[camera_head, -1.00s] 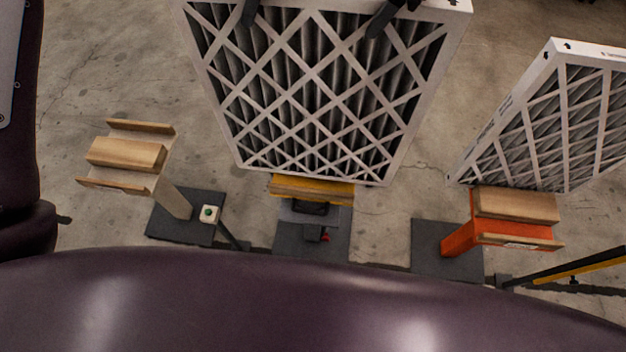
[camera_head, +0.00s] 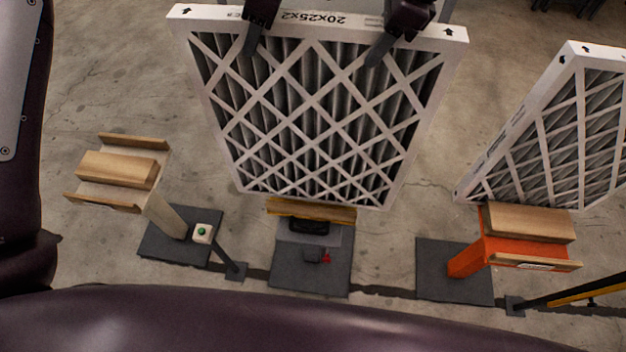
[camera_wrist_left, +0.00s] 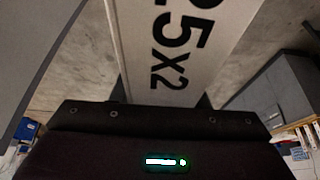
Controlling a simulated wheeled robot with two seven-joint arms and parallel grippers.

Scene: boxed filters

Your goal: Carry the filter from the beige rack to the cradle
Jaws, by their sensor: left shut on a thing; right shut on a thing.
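A large white-framed pleated filter (camera_head: 315,120) stands nearly upright at the top centre of the head view. Its marked edge also fills the middle of the left wrist view (camera_wrist_left: 180,40). My left gripper (camera_head: 252,38) is shut on its top edge, left of the middle. My right gripper (camera_head: 379,48) is shut on the same edge, further right. The cradle (camera_head: 312,210), with a yellow and wood top, is at the filter's lower edge; I cannot tell whether the filter rests in it. The beige rack (camera_head: 116,172) at the left is empty. Far fingers are hidden behind the filter.
An orange rack (camera_head: 527,240) at the right has a second filter (camera_head: 560,135) standing at it. A post with a green button (camera_head: 202,232) stands between the beige rack and the cradle. A yellow-black bar (camera_head: 575,285) is at the lower right. Concrete floor lies around.

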